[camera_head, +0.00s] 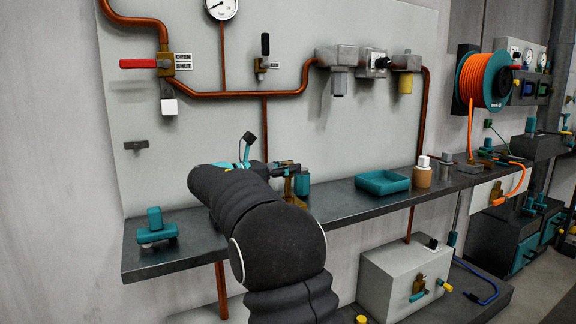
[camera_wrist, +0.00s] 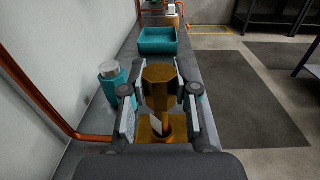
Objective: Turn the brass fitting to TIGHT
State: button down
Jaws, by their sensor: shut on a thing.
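The brass fitting (camera_wrist: 158,88) stands upright on the dark shelf in the wrist view, with a wide hexagonal head above a narrower neck and a brass base (camera_wrist: 172,130). My gripper (camera_wrist: 160,98) has one finger on each side of the head and is shut on it. In the head view my arm hides most of the fitting, and a brass part (camera_head: 301,184) shows just past my gripper (camera_head: 284,172). I cannot read any TIGHT mark near the fitting in either view.
A teal bottle (camera_wrist: 113,80) stands close to the left of my gripper. A teal tray (camera_head: 383,183) lies farther along the shelf (camera_head: 340,203), before a tan jar (camera_head: 423,177). A copper pipe (camera_wrist: 40,95) runs along the wall. A teal tool (camera_head: 156,230) sits at the shelf's left end.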

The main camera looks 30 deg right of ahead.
jog(key=shift+f+m+g, duration=0.25)
jog(key=shift+m+g, duration=0.65)
jog(key=shift+g, duration=0.5)
jog(key=shift+f+m+g+y, duration=0.1)
jog(key=shift+m+g+y, duration=0.15)
jog(key=shift+m+g, duration=0.7)
jog(key=shift+f+m+g+y, duration=0.1)
jog(key=shift+m+g+y, duration=0.25)
jog(key=shift+g, duration=1)
jog(key=c, duration=0.8)
grip_release()
jog(key=shift+r, duration=0.2)
jog(key=shift+r, duration=0.1)
